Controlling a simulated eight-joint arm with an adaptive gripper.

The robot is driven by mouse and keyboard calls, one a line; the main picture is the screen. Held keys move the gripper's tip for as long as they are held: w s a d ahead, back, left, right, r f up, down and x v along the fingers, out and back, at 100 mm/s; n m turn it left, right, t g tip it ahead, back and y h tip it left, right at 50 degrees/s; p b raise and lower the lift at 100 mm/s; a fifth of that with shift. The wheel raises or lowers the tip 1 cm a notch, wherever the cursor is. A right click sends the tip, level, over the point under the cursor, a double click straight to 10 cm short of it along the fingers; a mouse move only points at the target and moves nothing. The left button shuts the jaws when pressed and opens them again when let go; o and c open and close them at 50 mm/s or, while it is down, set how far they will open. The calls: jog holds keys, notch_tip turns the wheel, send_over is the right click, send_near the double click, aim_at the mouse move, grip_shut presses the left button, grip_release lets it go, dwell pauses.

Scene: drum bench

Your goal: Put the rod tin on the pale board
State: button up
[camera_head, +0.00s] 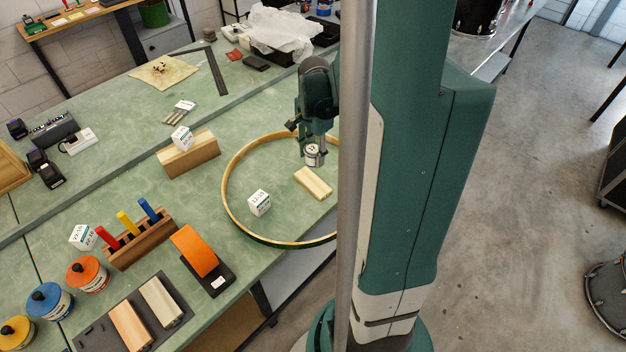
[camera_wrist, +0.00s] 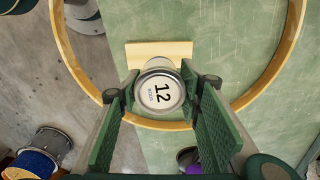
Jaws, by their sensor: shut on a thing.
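The rod tin (camera_wrist: 160,92) is a small round can with a white label reading "12". My gripper (camera_wrist: 163,88) is shut on it from both sides. In the head view, the tin (camera_head: 314,157) hangs under my gripper (camera_head: 312,148), just behind the pale board. The pale board (camera_head: 313,183) is a small light wooden block lying on the green bench inside a large wooden hoop. In the wrist view, the pale board (camera_wrist: 150,51) lies just beyond the tin, its near edge partly hidden by it. The gap below the tin is hard to judge.
The wooden hoop (camera_head: 227,190) surrounds the pale board. A white box (camera_head: 259,202) stands inside it, left of the board. Outside, a wooden block (camera_head: 188,154) carries another white box (camera_head: 182,138). An orange-topped block (camera_head: 195,250) stands left of the hoop.

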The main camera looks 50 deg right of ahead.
jog(key=shift+f, duration=2.9)
jog(key=shift+f+b, duration=0.45)
jog(key=shift+f, duration=1.6)
jog(key=shift+f, duration=0.2)
jog(key=o, duration=1)
jog(key=shift+c, duration=0.2)
jog(key=shift+r, duration=0.2)
jog(key=shift+r+p, duration=0.6)
jog(key=shift+r, duration=5.4)
